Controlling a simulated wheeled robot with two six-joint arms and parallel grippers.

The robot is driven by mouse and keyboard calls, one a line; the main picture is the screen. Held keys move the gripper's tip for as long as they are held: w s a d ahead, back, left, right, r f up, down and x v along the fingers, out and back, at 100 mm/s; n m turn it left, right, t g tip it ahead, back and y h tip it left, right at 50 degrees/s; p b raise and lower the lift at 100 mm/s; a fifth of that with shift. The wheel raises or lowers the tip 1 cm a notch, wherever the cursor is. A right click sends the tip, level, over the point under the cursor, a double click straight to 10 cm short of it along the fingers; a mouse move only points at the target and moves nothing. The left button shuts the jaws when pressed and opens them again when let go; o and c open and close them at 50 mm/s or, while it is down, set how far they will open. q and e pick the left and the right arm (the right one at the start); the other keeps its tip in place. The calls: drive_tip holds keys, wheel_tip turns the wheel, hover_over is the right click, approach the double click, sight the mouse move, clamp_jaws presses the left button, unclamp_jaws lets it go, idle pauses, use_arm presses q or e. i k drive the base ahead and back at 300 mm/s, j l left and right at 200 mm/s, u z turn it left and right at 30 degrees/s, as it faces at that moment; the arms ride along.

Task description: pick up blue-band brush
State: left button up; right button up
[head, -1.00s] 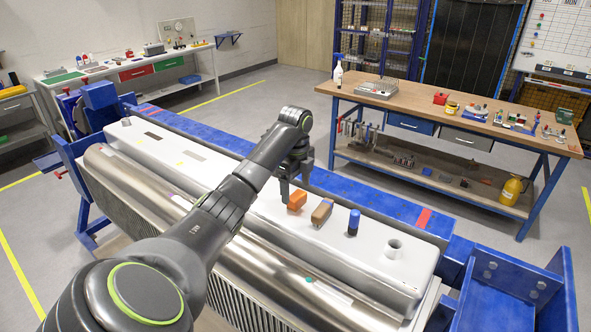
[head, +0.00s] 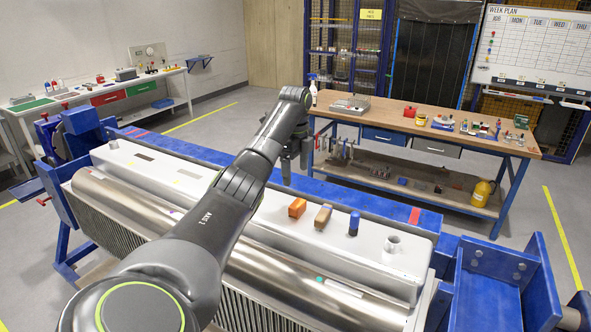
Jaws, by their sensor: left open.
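A tan-brown brush (head: 323,216) with a bluish band lies on the white top of the jig's workpiece (head: 270,212). An orange-brown block-like piece (head: 297,208) lies just left of it, and an upright blue cylinder (head: 354,223) stands just right of it. My left gripper (head: 287,178) is open with its fingers pointing down. In the picture it shows above and slightly left of the orange piece, apart from the brush. Nothing shows between its fingers. My right gripper is not in view.
The blue jig frame (head: 345,190) runs behind, with a blue upright (head: 512,285) at right. A wooden workbench (head: 400,117) with tools stands beyond.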

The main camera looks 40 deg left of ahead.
sight(321, 220)
drive_tip(key=k+l, duration=0.2)
drive_tip(key=k, duration=0.3)
drive_tip(key=k+l, duration=0.2)
drive_tip(key=k, duration=0.25)
